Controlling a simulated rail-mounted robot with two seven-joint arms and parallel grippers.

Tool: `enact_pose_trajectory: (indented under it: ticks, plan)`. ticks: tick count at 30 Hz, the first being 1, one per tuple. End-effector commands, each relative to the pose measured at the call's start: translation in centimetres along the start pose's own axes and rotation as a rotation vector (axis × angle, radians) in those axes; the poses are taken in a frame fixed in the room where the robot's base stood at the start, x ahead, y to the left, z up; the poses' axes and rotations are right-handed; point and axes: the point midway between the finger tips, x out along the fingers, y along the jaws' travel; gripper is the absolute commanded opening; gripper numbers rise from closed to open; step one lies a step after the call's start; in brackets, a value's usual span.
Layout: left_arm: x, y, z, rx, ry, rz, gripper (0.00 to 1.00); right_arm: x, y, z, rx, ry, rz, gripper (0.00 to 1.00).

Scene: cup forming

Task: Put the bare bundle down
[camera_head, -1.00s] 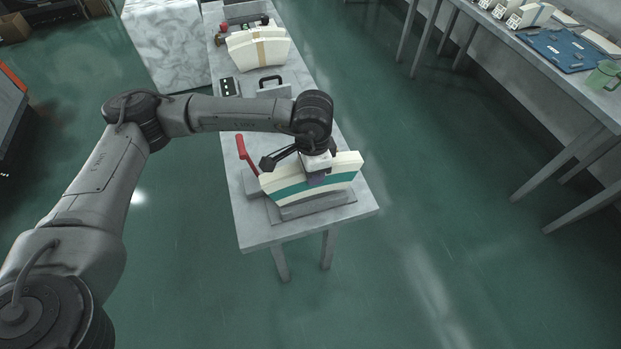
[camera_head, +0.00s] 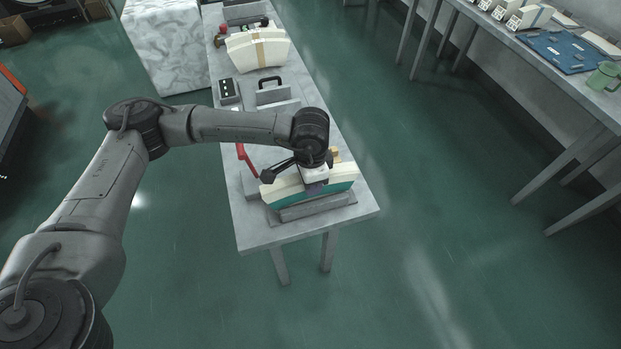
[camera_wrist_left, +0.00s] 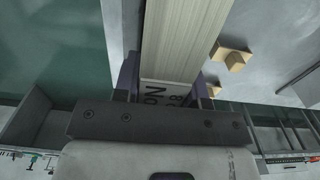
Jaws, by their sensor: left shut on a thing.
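The bare bundle (camera_head: 311,190), cream with a teal band and no paper strip, is at the near end of the narrow grey table. My left gripper (camera_head: 316,186) is shut on it from above, near its middle. The bundle's lower part is hidden behind a low grey holder (camera_head: 316,208); I cannot tell whether it rests on the bottom. In the left wrist view the bundle (camera_wrist_left: 185,45) shows as a pale stack of edges between the two fingers, with dark print near the wrist. My right gripper is not in view.
Tan blocks (camera_wrist_left: 230,57) stand beside the bundle. A red lever (camera_head: 246,160) is to its left. Farther back are a black-handled grey piece (camera_head: 270,92), a small control box (camera_head: 229,90) and a cream bundle with a tan strip (camera_head: 240,52). A side table (camera_head: 560,95) is at right.

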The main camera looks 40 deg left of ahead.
Motion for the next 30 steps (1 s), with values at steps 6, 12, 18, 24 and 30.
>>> enact_pose_trajectory:
  ticks: [6, 12, 18, 24, 30]
  plan:
    - [0.1, 0.0, 0.0, 0.000, 0.000, 0.000, 0.57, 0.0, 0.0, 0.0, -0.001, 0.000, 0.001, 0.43]
    - [0.0, 0.0, 0.0, 0.000, 0.000, 0.000, 0.64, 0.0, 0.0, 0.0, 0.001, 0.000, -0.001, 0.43]
    - [-0.5, 0.0, 0.0, 0.000, 0.000, 0.000, 0.64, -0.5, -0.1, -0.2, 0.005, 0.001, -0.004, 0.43]
    - [-3.5, 0.0, -0.1, 0.001, 0.003, -0.002, 0.64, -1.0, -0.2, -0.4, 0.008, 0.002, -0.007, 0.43]
    - [-7.3, 0.0, -0.1, 0.001, 0.002, -0.001, 0.64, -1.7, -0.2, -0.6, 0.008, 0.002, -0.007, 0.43]
